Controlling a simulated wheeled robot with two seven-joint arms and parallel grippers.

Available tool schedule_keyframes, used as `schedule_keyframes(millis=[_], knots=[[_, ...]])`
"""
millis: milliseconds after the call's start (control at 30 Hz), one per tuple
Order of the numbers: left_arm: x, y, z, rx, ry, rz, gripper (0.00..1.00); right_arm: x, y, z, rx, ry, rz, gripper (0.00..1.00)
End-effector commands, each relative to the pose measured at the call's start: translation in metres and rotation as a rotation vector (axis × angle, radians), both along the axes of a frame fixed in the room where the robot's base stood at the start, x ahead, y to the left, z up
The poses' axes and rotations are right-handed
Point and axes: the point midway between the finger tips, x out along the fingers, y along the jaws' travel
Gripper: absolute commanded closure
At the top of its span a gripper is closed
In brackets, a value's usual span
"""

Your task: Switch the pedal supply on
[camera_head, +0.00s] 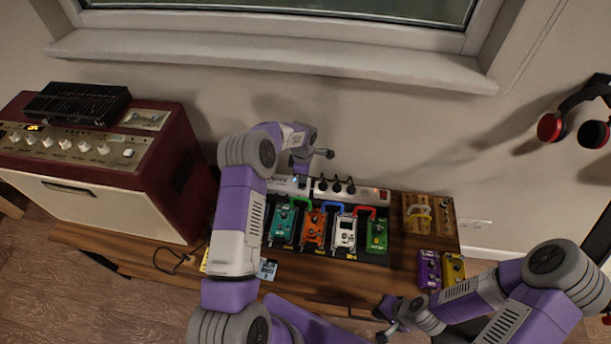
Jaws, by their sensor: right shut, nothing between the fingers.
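The pedal supply (363,192) is a pale strip along the back of the pedalboard. Several black plugs stand in its middle, and a small red-orange spot shows near its right end. My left gripper (302,181) points down at the strip's left part. Its fingers are small and dark here, so I cannot tell whether they touch the strip or how far apart they are. My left arm covers the pedalboard's left edge and possibly the strip's left end. My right gripper (384,328) is shut and empty, low in the view in front of the bench.
Several coloured pedals, including a white one (345,232), stand on the board before the strip. Purple (429,268) and yellow (453,268) pedals and a wooden tray (445,216) lie right. A red amplifier (100,165) stands left. The window sill (270,66) is behind.

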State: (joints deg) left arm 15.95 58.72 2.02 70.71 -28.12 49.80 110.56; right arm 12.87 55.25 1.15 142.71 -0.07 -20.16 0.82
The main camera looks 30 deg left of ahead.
Motion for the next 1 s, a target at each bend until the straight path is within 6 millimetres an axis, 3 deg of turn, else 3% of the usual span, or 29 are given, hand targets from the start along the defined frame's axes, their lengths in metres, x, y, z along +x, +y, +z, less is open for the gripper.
schedule_keyframes(millis=[33, 400, 733, 867, 1000], knots=[[-0.007, -0.001, -0.009, -0.002, 0.019, -0.002, 1.00, 0.000, 0.000, 0.000, 0.000, 0.000, 0.000, 1.00], [-0.023, -0.005, -0.008, -0.001, 0.027, -0.001, 1.00, 0.000, 0.000, 0.007, 0.000, 0.000, 0.000, 1.00], [-0.023, -0.005, -0.008, 0.000, 0.027, -0.001, 1.00, 0.000, 0.000, 0.007, 0.000, 0.000, 0.000, 1.00], [-0.023, -0.004, 0.005, 0.002, 0.025, -0.001, 1.00, 0.000, 0.000, 0.014, 0.000, 0.000, 0.000, 1.00], [-0.019, -0.004, 0.035, 0.004, 0.008, 0.001, 1.00, 0.000, 0.000, 0.030, 0.000, 0.000, 0.000, 1.00]])
